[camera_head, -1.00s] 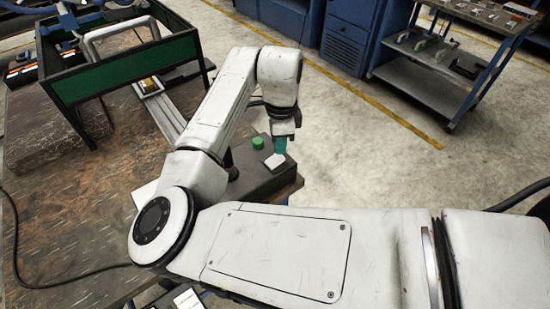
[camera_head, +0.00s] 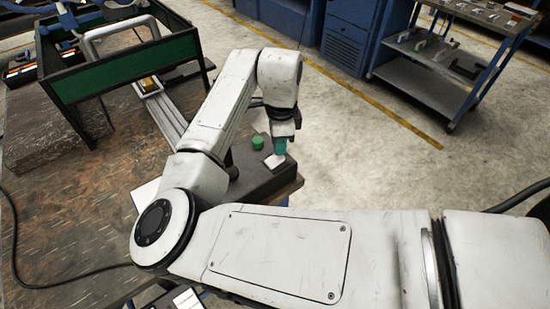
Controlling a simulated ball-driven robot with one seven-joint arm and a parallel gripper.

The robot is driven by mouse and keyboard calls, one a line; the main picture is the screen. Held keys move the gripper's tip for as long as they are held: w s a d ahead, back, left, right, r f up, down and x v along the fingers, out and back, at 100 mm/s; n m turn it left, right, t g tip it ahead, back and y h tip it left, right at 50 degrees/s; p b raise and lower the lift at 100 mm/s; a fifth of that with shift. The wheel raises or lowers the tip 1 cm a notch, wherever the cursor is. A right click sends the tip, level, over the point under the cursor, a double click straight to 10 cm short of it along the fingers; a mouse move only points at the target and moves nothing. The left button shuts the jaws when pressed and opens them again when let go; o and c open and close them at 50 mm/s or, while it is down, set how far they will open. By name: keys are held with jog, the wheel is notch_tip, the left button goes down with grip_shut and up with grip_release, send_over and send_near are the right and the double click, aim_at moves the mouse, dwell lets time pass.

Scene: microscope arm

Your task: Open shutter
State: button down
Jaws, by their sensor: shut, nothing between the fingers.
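My gripper (camera_head: 279,147) points down with teal fingertips at the right end of a dark grey box (camera_head: 255,182). It is shut and holds nothing. A white block or switch (camera_head: 274,162) on the box lies right under the fingertips; whether they touch it I cannot tell. A green round button (camera_head: 258,143) stands on the box just left of my gripper. I cannot make out which part is the shutter.
A green-sided frame (camera_head: 125,68) with a metal rail (camera_head: 168,115) stands on the worn table (camera_head: 70,220) at the left. A blue cart (camera_head: 440,85) with tools stands at the upper right. The floor between is clear.

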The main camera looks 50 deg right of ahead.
jog(key=shift+f+b, duration=0.4)
jog(key=shift+f, duration=0.4)
jog(key=shift+r, duration=0.1)
dwell(0.3)
jog(key=shift+r+p, duration=3)
jog(key=shift+r, duration=0.5)
jog(key=shift+f, duration=0.1)
